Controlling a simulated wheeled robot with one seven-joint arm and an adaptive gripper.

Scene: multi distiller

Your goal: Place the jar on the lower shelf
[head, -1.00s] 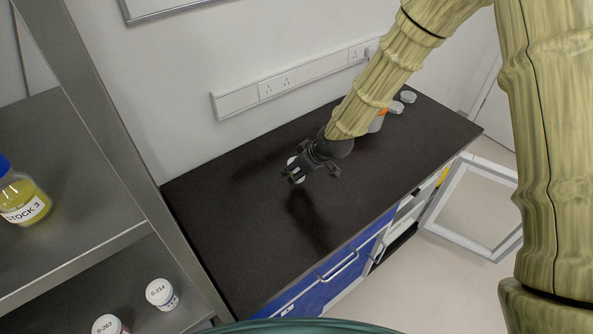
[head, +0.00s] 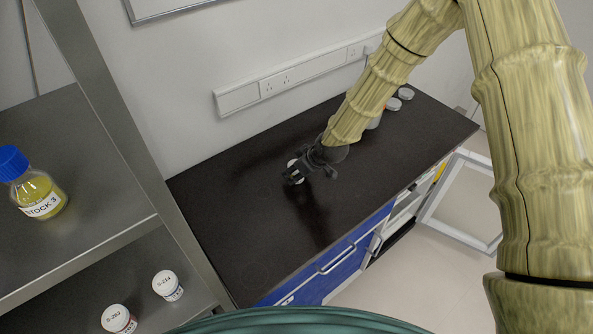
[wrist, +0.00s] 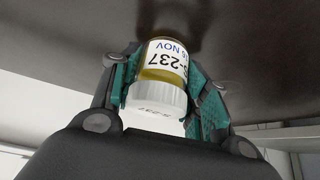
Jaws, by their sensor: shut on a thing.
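The jar (wrist: 160,75) has a white lid and a label reading S-237, with yellowish contents. In the wrist view my gripper (wrist: 165,88) is shut on it, with a green-padded finger on each side. In the head view my gripper (head: 297,174) is over the dark bench, and only part of the jar's white lid (head: 292,163) shows. The lower shelf (head: 75,290) is at the bottom left, with two white-lidded jars, S-263 (head: 118,319) and S-234 (head: 167,285), near its right end.
The upper shelf (head: 95,225) holds a blue-capped STOCK 3 bottle (head: 36,188). A metal post (head: 125,130) stands between the shelves and the dark bench (head: 230,215). Two white-lidded containers (head: 399,98) stand at the bench's far end. An open cabinet door (head: 460,200) is at right.

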